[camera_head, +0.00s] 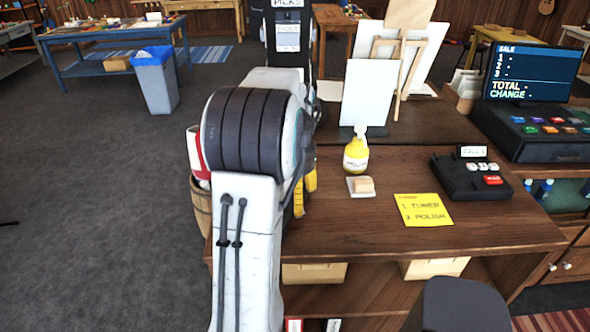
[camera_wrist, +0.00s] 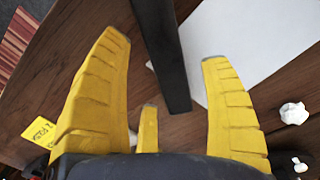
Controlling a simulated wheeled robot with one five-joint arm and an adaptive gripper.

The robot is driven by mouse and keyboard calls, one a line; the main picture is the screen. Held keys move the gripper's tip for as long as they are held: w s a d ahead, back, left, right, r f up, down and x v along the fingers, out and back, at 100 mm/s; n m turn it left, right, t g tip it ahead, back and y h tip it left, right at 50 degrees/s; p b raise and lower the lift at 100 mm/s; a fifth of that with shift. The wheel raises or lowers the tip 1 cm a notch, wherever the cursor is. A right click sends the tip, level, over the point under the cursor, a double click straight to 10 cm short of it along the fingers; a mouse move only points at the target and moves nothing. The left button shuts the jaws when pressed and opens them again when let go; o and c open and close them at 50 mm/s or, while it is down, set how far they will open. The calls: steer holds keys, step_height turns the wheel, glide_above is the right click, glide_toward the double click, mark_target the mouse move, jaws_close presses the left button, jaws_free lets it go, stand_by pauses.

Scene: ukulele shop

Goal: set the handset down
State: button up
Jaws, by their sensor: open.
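My gripper (camera_wrist: 164,46) is open, its yellow fingers spread apart in the wrist view. A long dark bar (camera_wrist: 165,60), which looks like the handset, lies between the fingers with a gap on both sides. Its far end runs out of the frame. In the head view my gripper (camera_head: 305,190) is mostly hidden behind my arm, low at the left side of the wooden counter (camera_head: 350,232). The handset cannot be made out there. The black phone base (camera_head: 470,180) with a small display and buttons stands at the counter's right, with no handset seen on it.
A yellow note (camera_head: 425,210), a yellow bottle (camera_head: 356,156) and a small block on a pale pad (camera_head: 362,186) are on the counter. A white board (camera_head: 367,92) stands behind. The register (camera_head: 535,132) is at the right. Bare wood lies before the note.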

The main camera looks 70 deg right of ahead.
step_height(320, 180, up, 2)
steer(key=shift+r, duration=0.1)
steer(key=shift+d+r+b, duration=0.1)
steer(key=shift+r+b, duration=0.15)
steer(key=shift+b, duration=0.35)
step_height(320, 180, up, 4)
steer(key=shift+r+b, duration=0.1)
steer(key=shift+b, duration=0.85)
steer(key=shift+r, duration=1.2)
